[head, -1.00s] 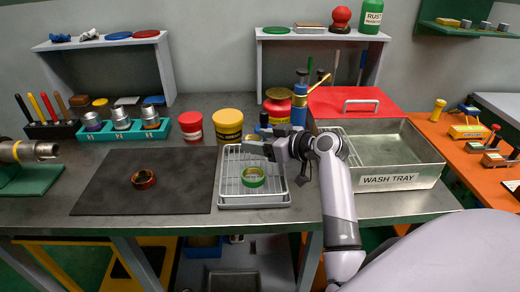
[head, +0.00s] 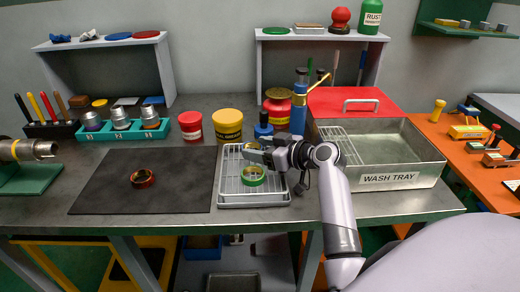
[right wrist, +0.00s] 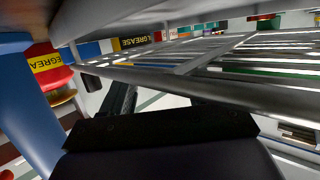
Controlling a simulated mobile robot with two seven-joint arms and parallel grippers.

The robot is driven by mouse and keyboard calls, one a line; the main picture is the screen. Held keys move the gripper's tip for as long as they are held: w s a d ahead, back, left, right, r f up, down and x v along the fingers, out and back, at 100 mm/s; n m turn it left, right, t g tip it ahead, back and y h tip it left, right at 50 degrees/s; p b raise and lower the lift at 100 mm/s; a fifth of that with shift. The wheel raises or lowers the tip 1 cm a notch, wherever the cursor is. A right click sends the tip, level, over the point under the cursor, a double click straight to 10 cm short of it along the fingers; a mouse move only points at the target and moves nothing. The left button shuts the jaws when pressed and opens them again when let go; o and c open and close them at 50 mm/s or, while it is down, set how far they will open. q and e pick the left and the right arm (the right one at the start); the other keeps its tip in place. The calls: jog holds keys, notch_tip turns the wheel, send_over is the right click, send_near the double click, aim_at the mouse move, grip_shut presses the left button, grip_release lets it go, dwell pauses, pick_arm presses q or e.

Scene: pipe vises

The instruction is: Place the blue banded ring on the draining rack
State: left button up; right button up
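A ring with a green band (head: 253,176) lies on the white wire draining rack (head: 226,182). Another ring, reddish-brown (head: 143,179), lies on the dark mat. I cannot make out a ring with a clearly blue band. My right gripper (head: 251,150) is over the back right part of the rack, just behind the green-banded ring. In the right wrist view its dark fingers (right wrist: 165,105) look spread apart with nothing seen between them, and rack wires (right wrist: 220,80) show close by. My left gripper is not in view.
The metal wash tray (head: 420,160) is to the right. A teal holder (head: 122,133) with metal parts stands at back left. The mat (head: 100,190) is mostly clear.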

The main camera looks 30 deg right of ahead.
jog(key=shift+s+a+f, duration=0.1)
jog(key=shift+a+f, duration=0.05)
jog(key=shift+f, duration=0.65)
jog(key=shift+r+p, duration=0.55)
jog(key=shift+s+d, duration=0.2)
jog(key=shift+d, duration=0.05)
jog(key=v, duration=0.7)
jog(key=r+v, duration=0.1)
jog(key=v, duration=0.3)
jog(key=shift+d+b, duration=0.1)
jog(key=shift+b, duration=0.25)
jog(key=shift+s, duration=0.1)
